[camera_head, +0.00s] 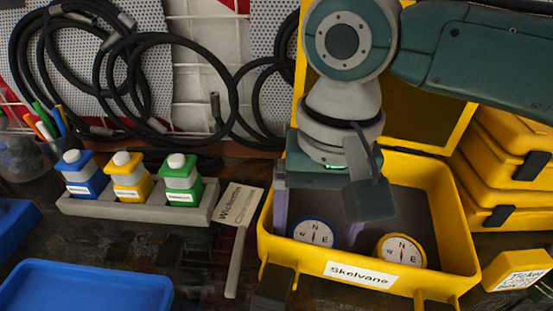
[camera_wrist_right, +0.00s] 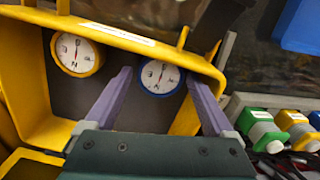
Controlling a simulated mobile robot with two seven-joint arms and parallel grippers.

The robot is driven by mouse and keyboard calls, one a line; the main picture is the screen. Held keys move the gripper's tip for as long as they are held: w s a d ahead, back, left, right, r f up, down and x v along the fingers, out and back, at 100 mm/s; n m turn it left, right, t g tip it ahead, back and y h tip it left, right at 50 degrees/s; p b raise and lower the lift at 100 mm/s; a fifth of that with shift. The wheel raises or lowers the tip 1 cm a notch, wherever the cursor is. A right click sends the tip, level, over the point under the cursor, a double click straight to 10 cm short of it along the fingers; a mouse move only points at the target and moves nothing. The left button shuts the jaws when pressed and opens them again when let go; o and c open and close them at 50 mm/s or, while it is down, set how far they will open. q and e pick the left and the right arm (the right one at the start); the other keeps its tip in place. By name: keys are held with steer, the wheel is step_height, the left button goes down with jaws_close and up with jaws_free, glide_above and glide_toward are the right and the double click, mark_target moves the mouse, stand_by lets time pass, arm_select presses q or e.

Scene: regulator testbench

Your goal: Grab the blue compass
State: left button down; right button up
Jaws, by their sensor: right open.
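The blue compass (camera_head: 314,233) has a white dial and lies in the yellow case (camera_head: 452,231) labelled Skelvane, left of a yellow compass (camera_head: 401,251). My right gripper (camera_head: 305,228) reaches down into the case from above. In the right wrist view its two purple fingers (camera_wrist_right: 163,92) are spread apart, with the blue compass (camera_wrist_right: 160,76) showing between their tips. I cannot tell whether the fingers touch it. The yellow compass (camera_wrist_right: 76,54) is outside the fingers. My left gripper is in neither view.
Blue, yellow and green bottles stand in a grey holder (camera_head: 141,208) on the left. A blue tray (camera_head: 90,288) is at the front left. Yellow boxes (camera_head: 507,160) are stacked at the right. Black cables (camera_head: 170,95) hang at the back.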

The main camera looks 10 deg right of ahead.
steer(key=shift+f, duration=0.35)
steer(key=shift+c, duration=0.4)
steer(key=c, duration=1.1)
steer(key=shift+o, duration=0.2)
steer(key=shift+r, duration=0.1)
